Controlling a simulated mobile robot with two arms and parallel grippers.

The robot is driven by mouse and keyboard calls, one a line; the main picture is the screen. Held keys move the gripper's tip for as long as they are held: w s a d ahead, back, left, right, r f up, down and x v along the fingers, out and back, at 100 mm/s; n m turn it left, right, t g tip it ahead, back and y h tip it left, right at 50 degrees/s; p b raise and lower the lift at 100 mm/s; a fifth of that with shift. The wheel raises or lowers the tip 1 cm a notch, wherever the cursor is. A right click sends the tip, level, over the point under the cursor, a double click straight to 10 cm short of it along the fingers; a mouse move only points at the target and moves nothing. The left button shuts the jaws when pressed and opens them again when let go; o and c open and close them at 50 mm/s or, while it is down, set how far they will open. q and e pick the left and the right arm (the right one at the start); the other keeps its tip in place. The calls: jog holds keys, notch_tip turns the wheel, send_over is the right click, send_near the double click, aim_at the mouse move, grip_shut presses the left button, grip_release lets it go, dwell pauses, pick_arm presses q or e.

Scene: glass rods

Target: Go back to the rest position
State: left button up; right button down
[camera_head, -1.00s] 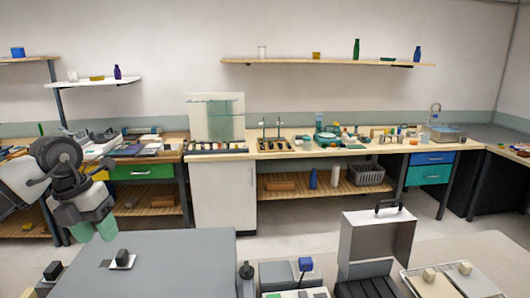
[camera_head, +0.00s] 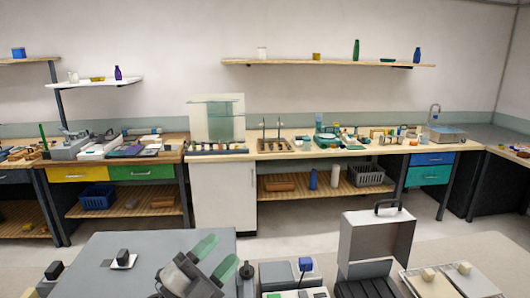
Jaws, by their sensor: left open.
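My left gripper (camera_head: 221,250) is low in the middle of the head view, over the right part of the grey work surface (camera_head: 165,247). Its two green fingers are apart, point up and to the right in the picture, and hold nothing. My right gripper is not in view. I cannot make out any glass rods for certain.
A small white plate with a dark block (camera_head: 123,257) lies left of the gripper. A box with a blue knob (camera_head: 306,264) and a silver case (camera_head: 376,238) stand to its right. Farther right is a wire rack (camera_head: 455,283). Benches and shelves line the back wall.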

pick_arm(q)
jog(key=s+a+f+n+y, duration=0.2)
jog(key=a+f+n+y, duration=0.3)
jog(key=f+n+y, duration=0.3)
jog(key=s+a+f+n+y, duration=0.3)
jog(key=a+f+n+y, duration=0.1)
jog(key=f+n+y, duration=0.35)
jog(key=s+a+f+n+g, duration=0.2)
jog(key=s+f+g, duration=0.4)
jog(key=s, duration=0.4)
jog(key=s+a+f+n+g, duration=0.1)
jog(key=s+f+n+g, duration=0.2)
jog(key=s+f+g, duration=0.6)
notch_tip(320, 180, down, 26)
jog(key=s+t+b, duration=0.1)
jog(key=b, duration=0.4)
jog(key=s+a+f+b, duration=0.1)
jog(key=s+f+b, duration=0.1)
jog(key=s+f, duration=0.6)
jog(key=s+a+f+g+b, duration=0.1)
jog(key=s+a+f+b, duration=0.1)
jog(key=s+f, duration=0.7)
notch_tip(320, 180, down, 7)
jog(key=shift+s+r+m+y+b, duration=0.2)
jog(key=shift+m+y+b, duration=0.15)
jog(key=shift+m+b, duration=0.15)
